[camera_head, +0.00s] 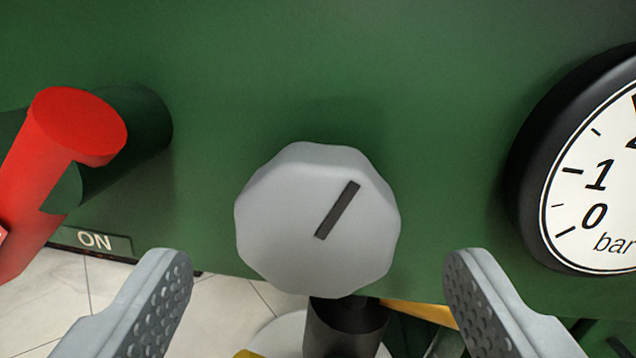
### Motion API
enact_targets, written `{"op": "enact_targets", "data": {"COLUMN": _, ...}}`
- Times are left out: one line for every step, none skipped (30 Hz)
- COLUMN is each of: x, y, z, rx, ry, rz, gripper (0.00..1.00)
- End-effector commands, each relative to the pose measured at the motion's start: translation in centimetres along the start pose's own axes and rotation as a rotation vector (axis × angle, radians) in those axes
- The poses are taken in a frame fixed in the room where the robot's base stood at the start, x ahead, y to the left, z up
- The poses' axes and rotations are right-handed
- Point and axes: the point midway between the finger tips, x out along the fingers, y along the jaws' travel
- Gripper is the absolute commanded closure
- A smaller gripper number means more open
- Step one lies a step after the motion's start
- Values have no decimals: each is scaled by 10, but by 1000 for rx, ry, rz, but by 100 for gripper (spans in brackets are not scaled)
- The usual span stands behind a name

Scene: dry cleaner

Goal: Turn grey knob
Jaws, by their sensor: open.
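The grey knob (290,235) is in the middle of the view, mounted on a green panel (300,70). It has a faceted rim and a dark pointer line that slants up to the right. My gripper (318,280) is open, with one textured grey finger at the lower left and one at the lower right. The fingertips are well apart, one to each side of the knob and slightly below its middle in the picture. Neither finger appears to touch the knob.
A red lever (50,150) sticks out at the left, near an "ON" label (95,241). A round pressure gauge (590,190) with a black rim stands at the right. A dark cylinder (345,328) shows below the knob, above a pale tiled floor.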

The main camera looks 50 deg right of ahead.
Motion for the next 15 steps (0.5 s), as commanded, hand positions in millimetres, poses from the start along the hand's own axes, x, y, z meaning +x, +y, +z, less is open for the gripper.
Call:
{"op": "enact_targets", "data": {"x": 8, "y": 1, "z": 0, "rx": 1, "ry": 0, "rz": 3, "gripper": 25}}
{"op": "enact_targets", "data": {"x": 12, "y": 1, "z": 0, "rx": 1, "ry": 0, "rz": 3, "gripper": 25}}
{"op": "enact_targets", "data": {"x": 16, "y": 0, "z": 0, "rx": 0, "ry": 0, "rz": 2, "gripper": 25}}
{"op": "enact_targets", "data": {"x": 18, "y": 0, "z": 0, "rx": 0, "ry": 0, "rz": 1, "gripper": 25}}
{"op": "enact_targets", "data": {"x": 21, "y": 0, "z": 0, "rx": 0, "ry": 0, "rz": 1, "gripper": 25}}
{"op": "enact_targets", "data": {"x": 23, "y": 0, "z": 0, "rx": 0, "ry": 0, "rz": 0, "gripper": 25}}
{"op": "enact_targets", "data": {"x": 25, "y": 0, "z": 0, "rx": 0, "ry": 0, "rz": 0, "gripper": 25}}
{"op": "enact_targets", "data": {"x": 27, "y": 0, "z": 0, "rx": 0, "ry": -1, "rz": 0, "gripper": 25}}
{"op": "enact_targets", "data": {"x": 28, "y": 0, "z": 0, "rx": 0, "ry": -1, "rz": 0, "gripper": 25}}
{"op": "enact_targets", "data": {"x": 29, "y": 0, "z": 0, "rx": 0, "ry": -1, "rz": 0, "gripper": 25}}
{"op": "enact_targets", "data": {"x": 30, "y": 0, "z": 0, "rx": 0, "ry": -1, "rz": 0, "gripper": 25}}
{"op": "enact_targets", "data": {"x": 30, "y": 0, "z": 0, "rx": 0, "ry": -1, "rz": 0, "gripper": 25}}
{"op": "enact_targets", "data": {"x": 30, "y": 0, "z": 0, "rx": 0, "ry": -1, "rz": 0, "gripper": 25}}
{"op": "enact_targets", "data": {"x": 30, "y": 0, "z": 0, "rx": 0, "ry": 0, "rz": 0, "gripper": 25}}
{"op": "enact_targets", "data": {"x": 30, "y": 0, "z": 0, "rx": 0, "ry": 0, "rz": 0, "gripper": 25}}
